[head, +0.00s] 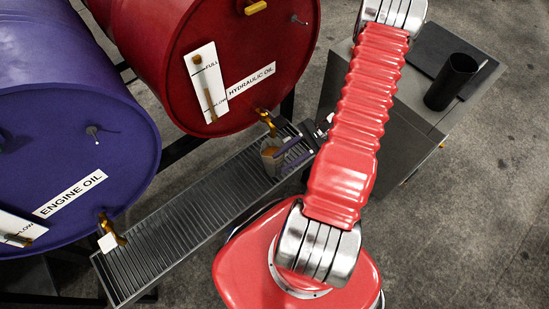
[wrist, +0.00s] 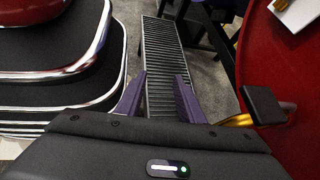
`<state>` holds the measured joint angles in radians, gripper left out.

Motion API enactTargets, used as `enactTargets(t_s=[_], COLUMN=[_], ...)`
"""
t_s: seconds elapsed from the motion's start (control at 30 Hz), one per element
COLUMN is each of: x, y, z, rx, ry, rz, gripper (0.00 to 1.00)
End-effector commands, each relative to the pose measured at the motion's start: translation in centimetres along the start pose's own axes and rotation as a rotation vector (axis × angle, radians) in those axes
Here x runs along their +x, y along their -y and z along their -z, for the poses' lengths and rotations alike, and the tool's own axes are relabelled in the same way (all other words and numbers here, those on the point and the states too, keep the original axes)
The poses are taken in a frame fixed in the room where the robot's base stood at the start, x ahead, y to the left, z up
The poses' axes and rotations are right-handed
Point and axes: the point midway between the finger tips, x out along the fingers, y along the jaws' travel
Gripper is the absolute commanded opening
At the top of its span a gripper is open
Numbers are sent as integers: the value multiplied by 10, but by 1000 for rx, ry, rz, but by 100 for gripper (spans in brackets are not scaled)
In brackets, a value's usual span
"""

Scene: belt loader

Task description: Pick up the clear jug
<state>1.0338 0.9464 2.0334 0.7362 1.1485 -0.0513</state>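A small see-through vessel, which looks like the clear jug (head: 269,163), stands on the slatted grate under the red drum's tap in the head view. A brownish patch shows at its top. My gripper (head: 279,163) reaches toward it from the right. Its two purple fingers are apart, with their tips at or just beside the jug; I cannot tell whether they touch it. In the wrist view my gripper (wrist: 158,80) is open, with only grate slats clearly visible between the fingers. The jug cannot be made out there.
The slatted grate (head: 165,233) runs below the red hydraulic oil drum (head: 225,50) and the blue engine oil drum (head: 70,130). A brass tap (head: 266,119) hangs close above the jug. A black cup (head: 452,82) stands on a grey cabinet at right.

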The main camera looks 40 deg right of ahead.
Motion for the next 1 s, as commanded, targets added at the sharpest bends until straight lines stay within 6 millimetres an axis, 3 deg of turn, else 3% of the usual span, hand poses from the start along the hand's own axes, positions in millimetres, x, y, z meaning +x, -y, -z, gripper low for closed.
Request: enactTargets(t_s=[0.63,1.0], x=[43,52], y=[-5,0], z=[109,184], rx=[370,532], ry=[268,366], rz=[503,877], gripper=[34,34])
